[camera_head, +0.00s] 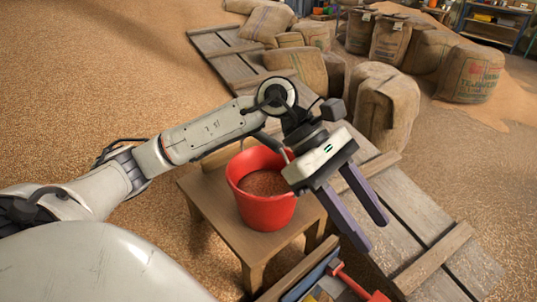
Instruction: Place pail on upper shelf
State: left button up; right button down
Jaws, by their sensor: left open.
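A red pail (262,209) stands upright on a small wooden table (207,205). It is filled with brown grain-like material. My left gripper (371,233) is open, with its two fingers apart and nothing between them. It is just right of the pail, and its wrist covers part of the pail's right rim. I cannot tell whether it touches the pail. Blue metal shelves (497,22) with items on them stand in the far top right corner. My right gripper is not in view.
Wooden plank walkway (408,212) runs diagonally behind the table. Several burlap sacks (388,108) stand along it. A box with a red-handled tool (357,284) is at the bottom, right of the table. Loose grain covers the floor at left.

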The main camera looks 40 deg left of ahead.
pick_arm(q)
jog(key=w+a+m+t+y, duration=0.25)
jog(key=a+y, duration=0.35)
jog(key=a, duration=0.6)
jog(key=n+y+b, duration=0.1)
jog(key=y, duration=0.4)
send_near(265, 137)
jog(key=shift+t, duration=0.35)
jog(key=x, duration=0.5)
jog(key=shift+s+d+f, duration=0.2)
jog(key=shift+d, duration=0.1)
jog(key=f, duration=0.2)
jog(key=w+f, duration=0.1)
jog(key=shift+a+f+y, duration=0.1)
jog(key=shift+a+y, duration=0.2)
jog(key=shift+a, duration=0.1)
jog(key=x, duration=0.6)
jog(key=shift+f, duration=0.2)
jog(key=shift+w, duration=0.1)
jog(key=shift+c, duration=0.2)
grip_shut()
